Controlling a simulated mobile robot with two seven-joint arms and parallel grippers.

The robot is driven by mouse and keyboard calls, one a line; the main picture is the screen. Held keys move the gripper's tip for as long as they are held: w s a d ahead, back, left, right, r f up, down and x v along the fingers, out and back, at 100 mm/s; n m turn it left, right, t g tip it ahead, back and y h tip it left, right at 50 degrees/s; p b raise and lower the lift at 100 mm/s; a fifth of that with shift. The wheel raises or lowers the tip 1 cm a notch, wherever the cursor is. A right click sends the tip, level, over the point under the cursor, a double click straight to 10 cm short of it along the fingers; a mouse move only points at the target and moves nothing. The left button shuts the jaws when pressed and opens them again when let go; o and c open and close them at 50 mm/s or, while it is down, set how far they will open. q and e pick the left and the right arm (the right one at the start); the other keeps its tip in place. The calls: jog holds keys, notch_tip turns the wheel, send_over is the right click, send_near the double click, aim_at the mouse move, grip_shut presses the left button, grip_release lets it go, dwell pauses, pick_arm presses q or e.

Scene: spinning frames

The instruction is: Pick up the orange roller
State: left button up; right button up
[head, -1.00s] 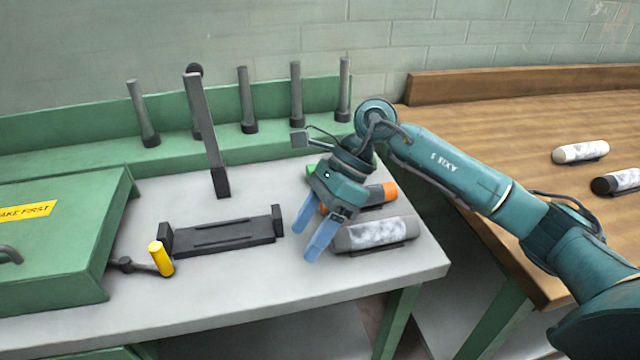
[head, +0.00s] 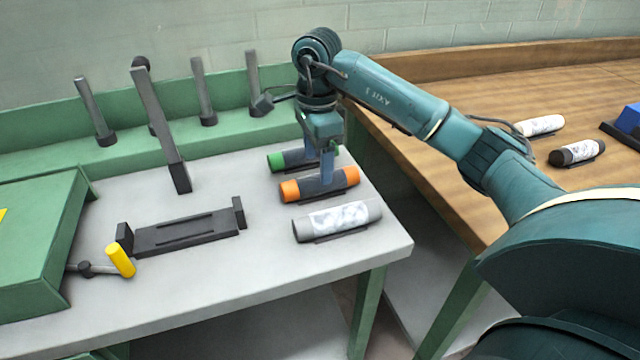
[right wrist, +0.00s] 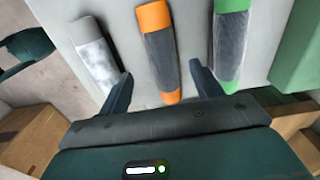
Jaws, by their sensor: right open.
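The orange roller (head: 318,186), a dark grey cylinder with orange ends, lies on the grey bench between two other rollers. It also shows in the right wrist view (right wrist: 162,56), lengthwise between my fingers. My right gripper (head: 320,164) is open and points down over the roller, with a finger to each side of it in the right wrist view (right wrist: 160,74). Nothing is held. Whether the fingertips reach down beside the roller is hard to tell. My left gripper is not in view.
A green-ended roller (head: 292,160) lies behind, close by, and a grey-and-white roller (head: 338,219) in front. A black cradle (head: 187,234), a yellow-handled crank (head: 121,260) and a leaning dark bar (head: 160,130) stand left. A wooden table (head: 455,125) holds more rollers.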

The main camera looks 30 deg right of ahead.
aim_at(316, 176)
jog(key=f, duration=0.5)
jog(key=shift+w+f, duration=0.1)
jog(key=shift+w, duration=0.1)
jog(key=c, duration=1.2)
jog(key=shift+o, duration=0.2)
